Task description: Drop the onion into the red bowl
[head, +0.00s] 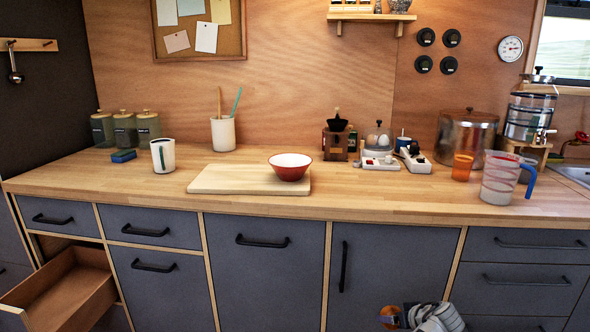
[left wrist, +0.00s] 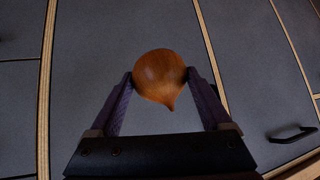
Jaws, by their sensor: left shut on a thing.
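The onion (left wrist: 160,76) is brown and round with a pointed tip. In the left wrist view it sits between the two fingers of my left gripper (left wrist: 160,82), which is shut on it. In the head view the onion (head: 389,315) and my left gripper (head: 392,317) show at the bottom edge, low in front of the cabinet doors and below the counter. The red bowl (head: 290,173), white inside, stands upright on the right part of a pale cutting board on the counter. My right gripper is not in view.
The cutting board (head: 235,180) lies on the wooden counter (head: 400,198). A white cup (head: 163,156) stands left of it. An orange cup (head: 462,167) and a measuring jug (head: 498,180) stand at the right. An open drawer (head: 65,290) juts out at lower left.

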